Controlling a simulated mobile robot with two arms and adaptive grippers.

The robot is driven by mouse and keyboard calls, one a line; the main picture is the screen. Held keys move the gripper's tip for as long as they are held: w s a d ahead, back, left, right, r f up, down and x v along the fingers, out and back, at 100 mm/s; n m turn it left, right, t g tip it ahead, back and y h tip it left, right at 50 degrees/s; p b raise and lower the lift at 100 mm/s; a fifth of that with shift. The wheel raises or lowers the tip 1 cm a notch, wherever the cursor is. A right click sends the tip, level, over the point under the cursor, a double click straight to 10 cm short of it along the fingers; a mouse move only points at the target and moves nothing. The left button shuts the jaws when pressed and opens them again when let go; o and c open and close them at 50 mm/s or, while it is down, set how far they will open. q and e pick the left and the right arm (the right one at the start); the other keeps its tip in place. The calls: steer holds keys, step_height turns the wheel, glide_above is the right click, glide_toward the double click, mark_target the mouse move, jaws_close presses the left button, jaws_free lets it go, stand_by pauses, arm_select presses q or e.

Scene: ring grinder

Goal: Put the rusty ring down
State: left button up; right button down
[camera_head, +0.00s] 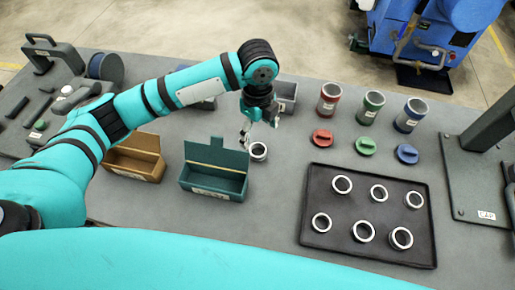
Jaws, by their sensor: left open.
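A single metal ring (258,152) sits on the grey table, just right of the teal bin (213,182). It looks pale grey at this size; rust on it cannot be made out. My left gripper (257,132) points down right above this ring, with its jaws open. Whether a finger still touches the ring is too small to tell. Several similar rings, such as one at the front right (401,238), sit in the black tray (316,172). My right gripper is not in view.
A brown bin (135,165) stands left of the teal one. A grey bin (287,91) is partly hidden behind my gripper. Red (328,100), green (370,107) and blue (410,115) canisters stand behind their lids. A dark press stand (482,175) is at right.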

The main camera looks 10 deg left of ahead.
mark_target(257, 153)
arm_select(q)
step_height(257, 153, down, 3)
steer(key=shift+f, duration=0.2)
step_height(257, 153, down, 5)
steer(key=shift+w+r+p, duration=0.1)
steer(key=shift+r+p, duration=0.05)
steer(key=shift+p, duration=0.8)
steer(key=shift+f, duration=0.4)
steer(key=shift+c, duration=0.4)
steer(key=c, duration=1.4)
